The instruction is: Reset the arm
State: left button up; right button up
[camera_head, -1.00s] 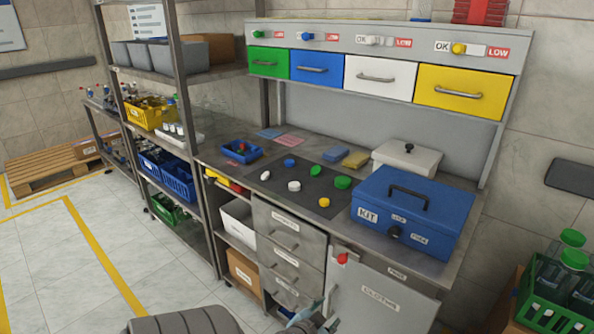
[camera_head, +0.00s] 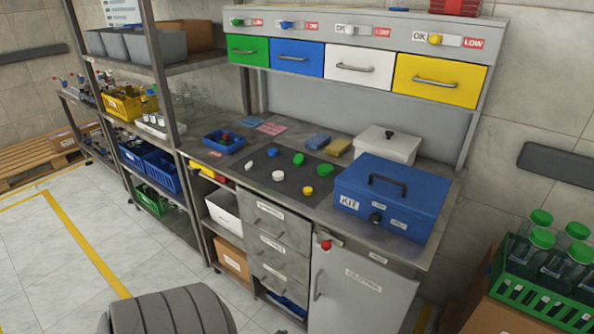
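Neither of my grippers shows in the head view. A dark grey rounded part of my own body fills the bottom left, and no fingers are visible on it. The workbench has a dark mat (camera_head: 262,183) with several loose caps, among them a blue cap (camera_head: 271,152), a white cap (camera_head: 278,175) and a yellow cap (camera_head: 307,190). Above the bench are the green drawer (camera_head: 247,50), blue drawer (camera_head: 297,59), white drawer (camera_head: 358,69) and yellow drawer (camera_head: 440,80), all closed.
A blue kit box (camera_head: 390,198) and a white lidded box (camera_head: 387,146) stand on the bench's right. A blue tray (camera_head: 224,141) sits at its left. A shelf rack stands left. A green crate of bottles (camera_head: 540,300) stands at lower right.

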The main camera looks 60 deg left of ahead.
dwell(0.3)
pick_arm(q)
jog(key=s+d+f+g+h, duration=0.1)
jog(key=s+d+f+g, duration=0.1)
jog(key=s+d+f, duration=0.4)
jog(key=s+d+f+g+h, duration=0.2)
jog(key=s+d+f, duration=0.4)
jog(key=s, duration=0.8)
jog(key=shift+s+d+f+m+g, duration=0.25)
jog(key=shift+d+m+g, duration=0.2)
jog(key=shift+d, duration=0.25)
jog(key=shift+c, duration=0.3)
